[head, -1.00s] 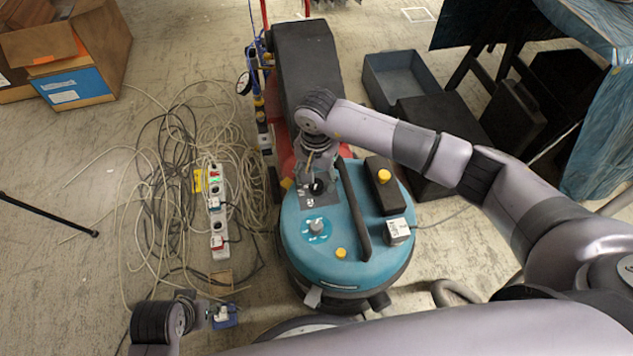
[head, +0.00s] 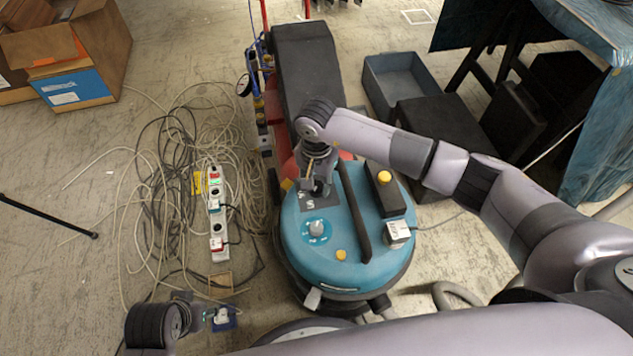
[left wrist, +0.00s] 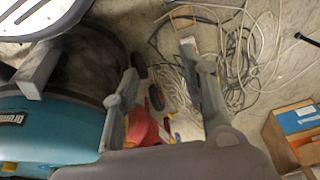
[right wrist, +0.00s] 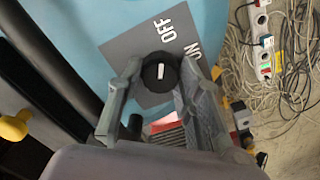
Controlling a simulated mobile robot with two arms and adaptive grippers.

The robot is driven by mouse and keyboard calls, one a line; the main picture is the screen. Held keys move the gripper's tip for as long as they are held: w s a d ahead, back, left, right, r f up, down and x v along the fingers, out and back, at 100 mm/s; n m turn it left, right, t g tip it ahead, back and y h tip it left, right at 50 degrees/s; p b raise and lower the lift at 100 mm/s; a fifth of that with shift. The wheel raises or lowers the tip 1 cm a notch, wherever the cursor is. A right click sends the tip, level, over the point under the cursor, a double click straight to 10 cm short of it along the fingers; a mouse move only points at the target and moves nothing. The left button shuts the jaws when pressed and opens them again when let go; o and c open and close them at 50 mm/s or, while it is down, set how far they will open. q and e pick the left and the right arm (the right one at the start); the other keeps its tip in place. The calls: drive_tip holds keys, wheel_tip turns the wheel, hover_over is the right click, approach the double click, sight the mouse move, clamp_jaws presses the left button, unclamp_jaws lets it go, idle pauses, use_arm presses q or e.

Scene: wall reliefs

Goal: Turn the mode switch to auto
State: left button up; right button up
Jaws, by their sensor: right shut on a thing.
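The mode switch is a black round knob with a white pointer line (right wrist: 160,72). It sits on a grey plate (right wrist: 133,45) on top of the blue machine (head: 345,268). The plate reads OFF and ON; no AUTO label is visible. In the right wrist view the pointer line stands nearly upright, its upper end towards OFF. My right gripper (right wrist: 155,88) is shut on the knob, one finger at each side. My left gripper (left wrist: 160,72) is open and empty, above the floor left of the machine.
A pale dial (head: 317,229), a black handle (head: 355,212) and a black box with a yellow button (head: 385,185) are on the machine's lid. A power strip (head: 217,215) and tangled cables (head: 165,200) cover the floor at left. A grey bin (head: 400,80) stands behind.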

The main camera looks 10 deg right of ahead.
drive_tip(key=c, duration=0.3)
drive_tip(key=shift+c, duration=0.2)
